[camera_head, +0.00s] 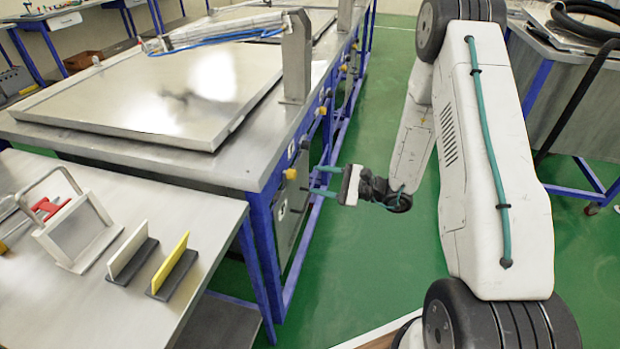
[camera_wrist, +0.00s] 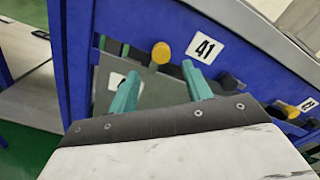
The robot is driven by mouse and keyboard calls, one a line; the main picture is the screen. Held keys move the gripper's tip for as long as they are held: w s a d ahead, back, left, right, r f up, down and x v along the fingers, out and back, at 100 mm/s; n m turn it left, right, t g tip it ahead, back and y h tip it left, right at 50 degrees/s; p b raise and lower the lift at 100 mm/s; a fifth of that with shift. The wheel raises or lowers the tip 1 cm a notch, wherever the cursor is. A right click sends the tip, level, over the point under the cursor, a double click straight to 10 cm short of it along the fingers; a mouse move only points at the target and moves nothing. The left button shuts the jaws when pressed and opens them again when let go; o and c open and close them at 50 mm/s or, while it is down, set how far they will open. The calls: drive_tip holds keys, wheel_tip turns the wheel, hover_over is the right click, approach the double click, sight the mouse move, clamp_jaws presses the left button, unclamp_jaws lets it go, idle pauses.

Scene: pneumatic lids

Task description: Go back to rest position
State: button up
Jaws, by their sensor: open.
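My gripper (camera_head: 312,180) is in the middle of the head view, beside the front of a blue-framed metal bench (camera_head: 262,182). Its two teal fingers are apart with nothing between them, so it is open. In the wrist view my gripper (camera_wrist: 160,69) points at the blue panel (camera_wrist: 130,20) of the bench. A yellow knob (camera_wrist: 160,53) and a label reading 41 (camera_wrist: 205,48) are beyond the fingers. I cannot tell the exact gap from the fingertips to the panel, and no contact shows.
A large flat metal lid (camera_head: 120,105) lies on the bench, with an upright post (camera_head: 296,60) at its right. A side table (camera_head: 150,300) at lower left holds a frame-like holder, a white plate and a yellow plate (camera_head: 172,265). Green floor (camera_head: 350,260) is clear. A cart (camera_head: 575,90) stands right.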

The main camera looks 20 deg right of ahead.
drive_tip(key=shift+s+d, duration=0.2)
drive_tip(key=shift+d, duration=0.1)
drive_tip(key=s+a+r+n+g+h, duration=0.1)
drive_tip(key=s+a+r+n+g, duration=0.3)
drive_tip(key=s+g, duration=0.35)
drive_tip(key=s+a+r+n+g+h, duration=0.1)
drive_tip(key=s+a+r+n+g, duration=0.1)
drive_tip(key=s+r+n+g, duration=0.55)
drive_tip(key=s+d+r+n+t+h, duration=0.2)
drive_tip(key=s+r+n+t+h, duration=0.1)
drive_tip(key=s+r+h, duration=0.3)
drive_tip(key=s+d+r+n+t+h, duration=0.2)
drive_tip(key=s+r+h, duration=0.4)
drive_tip(key=s+r, duration=0.3)
drive_tip(key=shift+s+d+r+n+t+h, duration=0.15)
drive_tip(key=shift+s+d+n+t+h, duration=0.2)
drive_tip(key=shift+s+n, duration=0.45)
